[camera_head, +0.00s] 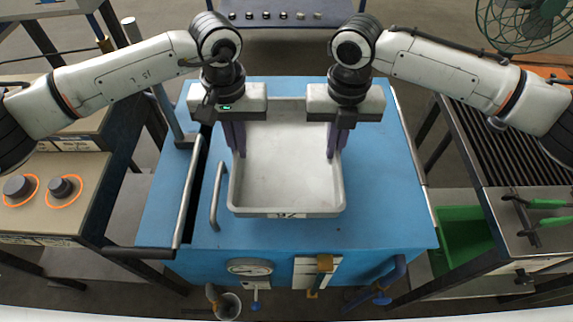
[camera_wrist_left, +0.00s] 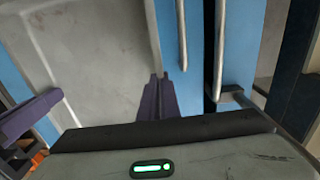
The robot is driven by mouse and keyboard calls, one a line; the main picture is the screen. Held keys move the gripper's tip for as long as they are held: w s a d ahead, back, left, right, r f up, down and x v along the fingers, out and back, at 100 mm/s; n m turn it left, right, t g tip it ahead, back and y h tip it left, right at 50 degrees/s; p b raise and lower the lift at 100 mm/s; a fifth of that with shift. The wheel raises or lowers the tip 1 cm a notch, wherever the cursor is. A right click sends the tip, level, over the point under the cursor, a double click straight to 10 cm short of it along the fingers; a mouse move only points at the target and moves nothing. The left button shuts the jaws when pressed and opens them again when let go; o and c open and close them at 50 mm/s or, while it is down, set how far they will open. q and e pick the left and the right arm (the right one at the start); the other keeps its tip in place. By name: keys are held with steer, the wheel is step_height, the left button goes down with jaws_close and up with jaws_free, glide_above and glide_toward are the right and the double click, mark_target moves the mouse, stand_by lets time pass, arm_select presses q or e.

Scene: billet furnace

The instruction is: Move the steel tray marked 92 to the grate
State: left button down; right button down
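The steel tray (camera_head: 285,170) is a shallow grey pan over the top of the blue cabinet, with an upside-down number plate on its near rim, seemingly 92. My left gripper (camera_head: 237,145) is at its left wall, fingers pointing down and close together about the wall. My right gripper (camera_head: 337,145) is at the right wall in the same way. In the left wrist view, the left fingers (camera_wrist_left: 158,98) meet the tray wall (camera_wrist_left: 105,60). I cannot tell whether the tray touches the cabinet. The dark slatted grate (camera_head: 515,140) is on the right-hand bench.
The blue cabinet (camera_head: 390,215) has upright handle bars on its left side. Green-handled tongs (camera_head: 545,204) lie at the grate bench's front, above a green bin (camera_head: 462,240). A knobbed control panel (camera_head: 60,190) stands left. A fan (camera_head: 525,20) is at the back right.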

arm_select(q)
steer(key=shift+a+r, duration=0.1)
steer(key=shift+r, duration=0.05)
arm_select(e)
steer(key=shift+d+r, duration=0.1)
